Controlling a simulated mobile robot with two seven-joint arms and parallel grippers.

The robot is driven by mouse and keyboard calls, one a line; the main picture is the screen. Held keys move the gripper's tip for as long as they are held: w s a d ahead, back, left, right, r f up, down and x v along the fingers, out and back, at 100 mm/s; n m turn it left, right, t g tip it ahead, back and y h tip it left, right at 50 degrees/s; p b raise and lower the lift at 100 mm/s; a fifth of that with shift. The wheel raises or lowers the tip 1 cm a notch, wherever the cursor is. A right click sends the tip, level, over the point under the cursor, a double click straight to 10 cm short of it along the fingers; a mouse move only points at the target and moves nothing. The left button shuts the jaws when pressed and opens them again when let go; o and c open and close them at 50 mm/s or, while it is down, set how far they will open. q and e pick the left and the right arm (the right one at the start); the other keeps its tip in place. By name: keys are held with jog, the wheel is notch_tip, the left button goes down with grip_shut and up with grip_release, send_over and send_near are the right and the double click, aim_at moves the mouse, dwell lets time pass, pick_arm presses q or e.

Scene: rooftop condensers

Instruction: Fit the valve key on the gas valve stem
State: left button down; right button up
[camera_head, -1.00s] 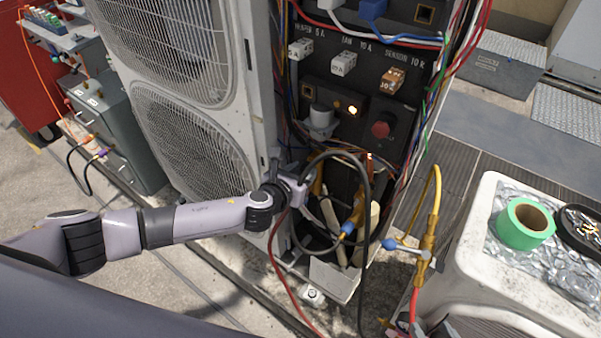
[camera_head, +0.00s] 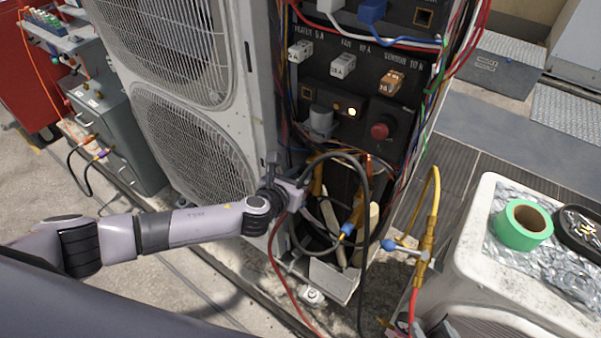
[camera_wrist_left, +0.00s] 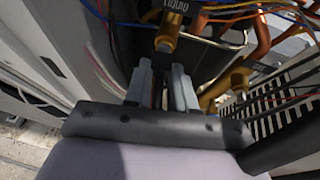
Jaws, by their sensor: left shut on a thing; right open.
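My left gripper (camera_head: 292,186) reaches in from the left to the lower front of the open condenser cabinet. In the left wrist view its two grey fingers (camera_wrist_left: 163,88) are shut on a narrow dark piece (camera_wrist_left: 164,92), which looks like the valve key; its far end is hard to make out. A brass valve (camera_wrist_left: 168,36) under a "LIQUID" label is just beyond the fingertips. A second brass valve (camera_wrist_left: 236,80) is to the right; no gas label is readable. Brass fittings (camera_head: 357,211) also show in the head view.
A black hose (camera_head: 367,190) loops before the valves, and a red hose (camera_head: 277,250) hangs below. A yellow hose with a brass fitting (camera_head: 427,240) stands right of the cabinet.

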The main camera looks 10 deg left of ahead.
pick_arm(q)
jog(key=shift+s+a+p, duration=0.3)
jog(key=shift+s+p, duration=0.1)
jog(key=shift+s, duration=0.25)
pick_arm(e)
jog(key=shift+r, duration=0.4)
pick_arm(q)
jog(key=shift+s, duration=0.1)
jog(key=shift+s+a+r+p, duration=0.1)
jog(key=shift+s+a+p, duration=0.25)
jog(key=shift+s, duration=0.25)
jog(key=shift+s+a+p, duration=0.25)
jog(key=shift+s+p, duration=0.05)
jog(key=shift+s, duration=0.35)
jog(key=shift+s+a+p, duration=0.2)
jog(key=shift+s+p, duration=0.05)
jog(key=shift+s, duration=0.35)
pick_arm(e)
jog(key=shift+r, duration=0.9)
